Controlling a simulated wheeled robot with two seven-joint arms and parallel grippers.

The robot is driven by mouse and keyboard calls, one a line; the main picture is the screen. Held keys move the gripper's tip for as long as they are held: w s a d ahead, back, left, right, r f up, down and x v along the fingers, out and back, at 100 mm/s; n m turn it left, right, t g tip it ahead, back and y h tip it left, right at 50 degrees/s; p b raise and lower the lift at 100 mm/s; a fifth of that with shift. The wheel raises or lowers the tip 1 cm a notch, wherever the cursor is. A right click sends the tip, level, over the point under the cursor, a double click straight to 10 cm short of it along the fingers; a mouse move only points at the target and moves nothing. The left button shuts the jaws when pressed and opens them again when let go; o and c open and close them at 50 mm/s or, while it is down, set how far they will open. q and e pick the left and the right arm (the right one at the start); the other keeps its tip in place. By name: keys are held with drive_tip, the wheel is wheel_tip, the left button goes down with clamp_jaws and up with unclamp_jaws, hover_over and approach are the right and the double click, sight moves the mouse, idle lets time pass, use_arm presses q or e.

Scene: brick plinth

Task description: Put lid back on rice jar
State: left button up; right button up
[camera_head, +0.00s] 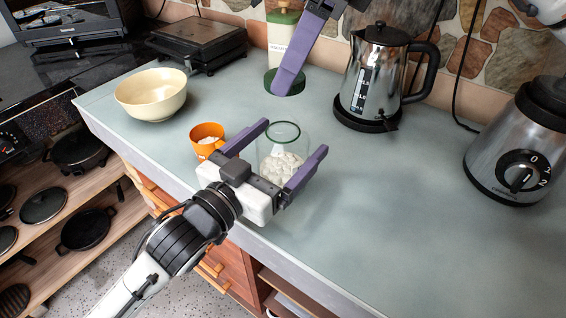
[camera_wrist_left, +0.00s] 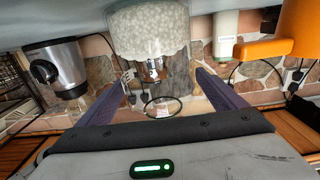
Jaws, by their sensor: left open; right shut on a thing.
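The glass rice jar (camera_head: 283,160) stands on the counter, uncovered, with white rice in its lower part and a green-tinted rim. In the left wrist view the jar (camera_wrist_left: 148,35) appears upside down, its rice at the top. My left gripper (camera_head: 295,137) is open, with one finger on each side of the jar. I cannot tell if the fingers touch the glass. The round green lid (camera_head: 271,82) is behind the jar, held by my right gripper (camera_head: 286,82). Only one purple finger shows clearly there; it covers part of the lid.
A cream bowl (camera_head: 150,95) is farther left. A bottle (camera_head: 281,40) stands behind the lid. A kettle (camera_head: 376,75) and a blender (camera_head: 515,150) stand right. The right front counter is clear.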

sight(283, 157)
use_arm(q)
drive_tip(key=shift+x, duration=1.7)
drive_tip(key=c, duration=1.5)
use_arm(e)
drive_tip(key=shift+a+f, duration=0.1)
drive_tip(key=shift+f, duration=2.35)
drive_tip(key=shift+f, duration=0.9)
drive_tip(key=shift+f, duration=0.5)
